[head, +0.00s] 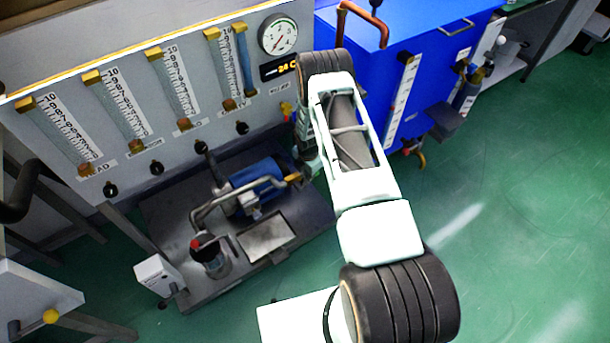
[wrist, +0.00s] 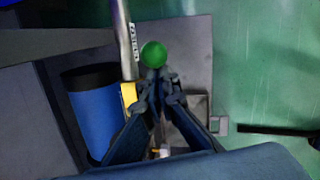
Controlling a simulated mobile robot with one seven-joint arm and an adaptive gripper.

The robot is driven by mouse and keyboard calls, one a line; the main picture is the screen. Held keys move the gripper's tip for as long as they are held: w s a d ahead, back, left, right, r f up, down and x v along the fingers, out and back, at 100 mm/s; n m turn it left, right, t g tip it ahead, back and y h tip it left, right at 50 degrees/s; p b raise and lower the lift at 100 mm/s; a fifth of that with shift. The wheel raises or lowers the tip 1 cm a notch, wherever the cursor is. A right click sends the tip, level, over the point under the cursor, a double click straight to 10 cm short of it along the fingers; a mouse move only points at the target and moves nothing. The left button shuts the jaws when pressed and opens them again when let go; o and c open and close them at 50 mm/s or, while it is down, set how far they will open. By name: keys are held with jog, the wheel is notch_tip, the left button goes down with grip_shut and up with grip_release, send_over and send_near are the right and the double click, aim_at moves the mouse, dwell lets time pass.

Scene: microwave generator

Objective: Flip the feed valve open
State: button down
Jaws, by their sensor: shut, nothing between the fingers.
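In the wrist view a round green knob (wrist: 153,54) shows just beyond my fingertips. I take it for the feed valve's handle end, but its stem is hidden. A grey pipe (wrist: 123,40) with a small white label runs beside it on the left, with a yellow piece (wrist: 129,95) at its lower end. The label is too small to read surely. My gripper (wrist: 159,82) is shut and empty, its tips close to the knob; I cannot tell whether they touch. In the head view my arm hides most of the gripper and the valve.
A blue cylinder (wrist: 95,115) stands left of my fingers. In the head view, a dark base plate (head: 310,208) holds a blue motor (head: 258,185) and pipes. The gauge panel (head: 258,92) rises behind, and a blue cabinet (head: 430,50) stands right. Green floor is clear at right.

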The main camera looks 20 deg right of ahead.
aim_at(318, 174)
jog(key=d+f+b, duration=0.2)
jog(key=b, duration=0.1)
jog(key=shift+w+d, duration=0.3)
jog(key=shift+w, duration=0.1)
jog(key=b, duration=0.1)
jog(key=f+b, duration=0.1)
jog(key=b, duration=0.1)
jog(key=shift+w+d+f, duration=0.1)
jog(key=shift+d+f, duration=0.05)
jog(key=shift+d, duration=0.2)
jog(key=shift+d+f+b, duration=0.15)
jog(key=shift+d+b, duration=0.15)
notch_tip(318, 174, up, 12)
jog(key=s+a, duration=0.1)
jog(key=s, duration=0.1)
jog(key=shift+a+r, duration=0.2)
jog(key=shift+a, duration=0.15)
jog(key=shift+s, duration=0.1)
dwell(0.3)
